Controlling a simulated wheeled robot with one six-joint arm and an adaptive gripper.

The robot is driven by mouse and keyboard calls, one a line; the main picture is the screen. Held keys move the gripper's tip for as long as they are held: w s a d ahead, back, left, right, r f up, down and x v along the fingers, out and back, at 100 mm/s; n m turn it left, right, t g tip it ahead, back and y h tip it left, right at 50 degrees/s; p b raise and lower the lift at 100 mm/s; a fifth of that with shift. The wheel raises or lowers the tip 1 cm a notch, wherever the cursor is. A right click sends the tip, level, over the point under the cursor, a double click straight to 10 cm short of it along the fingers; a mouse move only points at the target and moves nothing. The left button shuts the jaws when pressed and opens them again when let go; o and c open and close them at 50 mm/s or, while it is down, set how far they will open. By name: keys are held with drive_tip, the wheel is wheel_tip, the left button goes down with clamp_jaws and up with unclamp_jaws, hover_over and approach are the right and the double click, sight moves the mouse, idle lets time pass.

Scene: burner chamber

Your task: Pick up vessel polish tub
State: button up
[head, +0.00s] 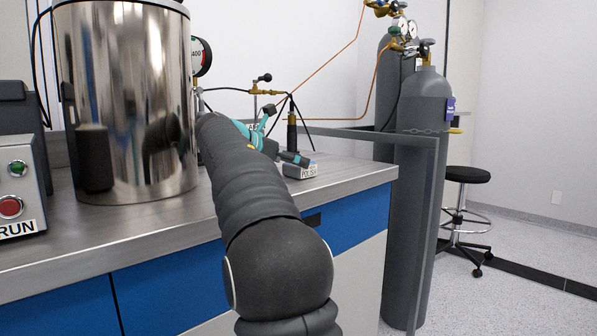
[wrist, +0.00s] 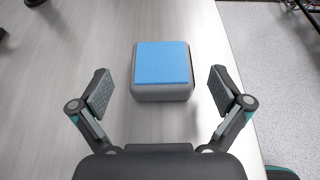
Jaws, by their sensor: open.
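The vessel polish tub (wrist: 162,66) is a small grey box with a blue top, standing on the metal bench top. My gripper (wrist: 162,92) is open, with one finger pad to the left of the tub and one to the right. Gaps show on both sides, and the tub sits mostly ahead of the pads. In the head view my gripper (head: 291,157) is partly hidden behind my arm.
A shiny steel vessel (head: 130,110) stands on the bench (head: 110,232) to the left, beside a RUN button box (head: 22,190). A metal rail (head: 432,180) and grey gas cylinders (head: 418,140) stand past the bench's right end. A stool (head: 467,176) is farther right.

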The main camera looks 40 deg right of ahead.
drive_tip(key=x, duration=0.4)
drive_tip(key=shift+f+b, duration=0.1)
drive_tip(key=shift+b, duration=0.2)
drive_tip(key=shift+a, duration=0.1)
drive_tip(key=c, duration=1.5)
